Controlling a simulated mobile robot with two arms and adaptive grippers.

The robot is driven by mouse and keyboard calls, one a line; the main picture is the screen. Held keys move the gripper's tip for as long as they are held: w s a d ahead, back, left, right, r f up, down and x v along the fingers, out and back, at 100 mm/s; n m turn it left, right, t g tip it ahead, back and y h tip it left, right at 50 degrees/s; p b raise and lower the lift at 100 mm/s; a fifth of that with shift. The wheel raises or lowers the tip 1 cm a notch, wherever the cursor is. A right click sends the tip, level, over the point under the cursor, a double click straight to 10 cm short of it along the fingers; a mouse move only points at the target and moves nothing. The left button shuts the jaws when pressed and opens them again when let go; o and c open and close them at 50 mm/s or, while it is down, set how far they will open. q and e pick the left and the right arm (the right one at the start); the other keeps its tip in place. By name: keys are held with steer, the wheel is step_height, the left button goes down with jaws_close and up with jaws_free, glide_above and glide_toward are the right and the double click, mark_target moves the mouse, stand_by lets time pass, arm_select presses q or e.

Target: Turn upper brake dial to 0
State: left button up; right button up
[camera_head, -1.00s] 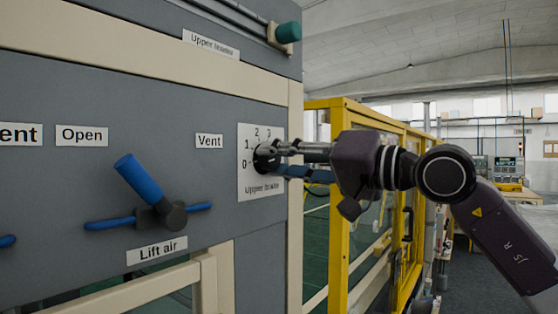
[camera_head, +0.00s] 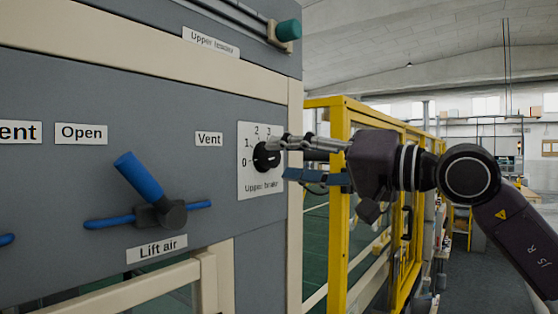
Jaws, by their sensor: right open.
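The upper brake dial is a round black knob (camera_head: 265,158) on a white scale plate (camera_head: 247,186) marked 0, 1, 2, 3 and "Upper brake". A small pale mark shows on the knob's face, but I cannot tell for sure which number it points to. My right gripper (camera_head: 281,158) is open just to the right of the knob. Its grey upper finger and blue lower finger are spread, with tips near the plate's right edge, and nothing is between them. Most of the knob is in plain view. My left gripper is not in view.
A blue lift air lever (camera_head: 139,178) sits left of the dial on the grey panel (camera_head: 60,200). "Vent" (camera_head: 209,139) and "Open" (camera_head: 81,134) labels are above it. A teal knob (camera_head: 288,31) is at the top. A yellow frame (camera_head: 339,220) stands behind my right arm.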

steer(key=v, duration=0.9)
steer(key=shift+d, duration=0.3)
steer(key=shift+f, duration=0.1)
